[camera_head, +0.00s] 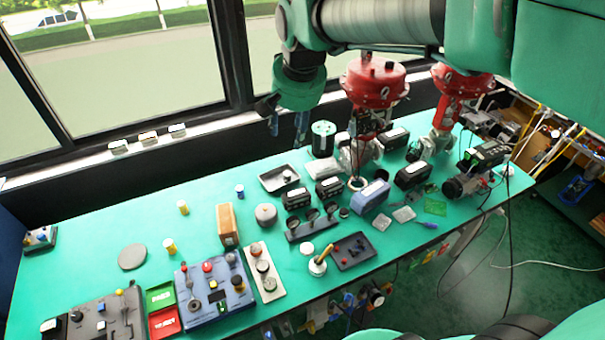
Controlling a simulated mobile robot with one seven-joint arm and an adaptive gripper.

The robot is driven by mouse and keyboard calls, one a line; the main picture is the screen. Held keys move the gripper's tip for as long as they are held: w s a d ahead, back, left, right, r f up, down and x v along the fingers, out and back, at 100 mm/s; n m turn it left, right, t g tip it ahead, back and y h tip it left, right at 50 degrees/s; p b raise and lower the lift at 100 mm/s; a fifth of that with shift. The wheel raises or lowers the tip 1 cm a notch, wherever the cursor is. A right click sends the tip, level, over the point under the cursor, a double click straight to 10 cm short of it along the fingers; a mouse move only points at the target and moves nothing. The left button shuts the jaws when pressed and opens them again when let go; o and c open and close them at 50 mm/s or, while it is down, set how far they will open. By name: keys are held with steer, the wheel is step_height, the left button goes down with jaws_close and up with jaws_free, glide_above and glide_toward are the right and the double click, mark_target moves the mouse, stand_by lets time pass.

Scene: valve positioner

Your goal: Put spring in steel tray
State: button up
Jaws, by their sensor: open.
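I cannot pick out the spring with certainty among the small parts. My gripper (286,122) is open, with its dark fingers pointing down near the window sill. It is above and behind the tray in the picture, left of the red actuator. Nothing shows between its fingers.
Two valves with red actuators (374,82) stand at the right back, close to my arm. A green-topped cylinder (323,139), dark modules (329,188) and a brown block (227,225) crowd the middle. A blue control box (214,288) stands at the front.

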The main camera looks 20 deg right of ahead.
steer(key=s+a+f+n, duration=0.1)
steer(key=s+n, duration=0.1)
steer(key=s, duration=0.8)
steer(key=s+a+f+n+t, duration=0.1)
steer(key=s+n, duration=0.1)
steer(key=s, duration=0.9)
steer(key=shift+s+a+f+n+t, duration=0.3)
steer(key=shift+a+n, duration=0.05)
steer(key=shift+n, duration=0.05)
steer(key=shift+f, duration=0.1)
step_height(320, 180, down, 8)
steer(key=b, duration=0.7)
steer(key=shift+r+b, duration=0.25)
steer(key=shift+b, duration=0.1)
